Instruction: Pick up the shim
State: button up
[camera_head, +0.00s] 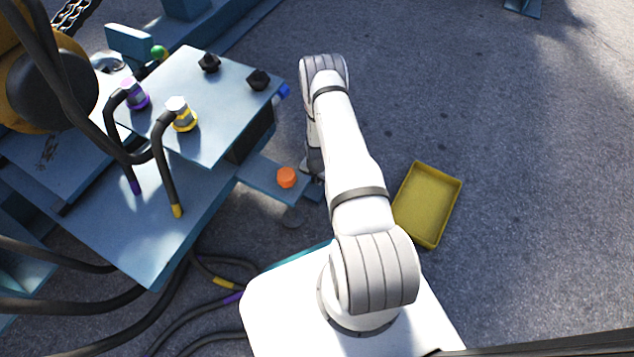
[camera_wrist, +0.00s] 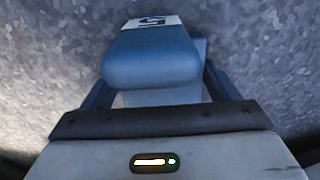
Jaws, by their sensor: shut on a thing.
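The shim (camera_wrist: 150,62) looks like a blue block with rounded edges in the wrist view. A white label with a dark mark lies across its far part. My gripper (camera_wrist: 155,88) is shut on it, with a dark finger on either side. In the head view my gripper (camera_head: 314,168) is mostly hidden by my arm, low beside the end of a blue bar with an orange knob. The shim cannot be made out clearly there.
The blue bar (camera_head: 258,178) with the orange knob (camera_head: 286,177) sticks out from a blue machine with hoses (camera_head: 205,85) on the left. A yellow tray (camera_head: 428,204) lies empty on the ground right of my arm. Open ground lies beyond.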

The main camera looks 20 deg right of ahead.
jog(key=c, duration=0.7)
jog(key=shift+c, duration=0.2)
jog(key=shift+r, duration=0.1)
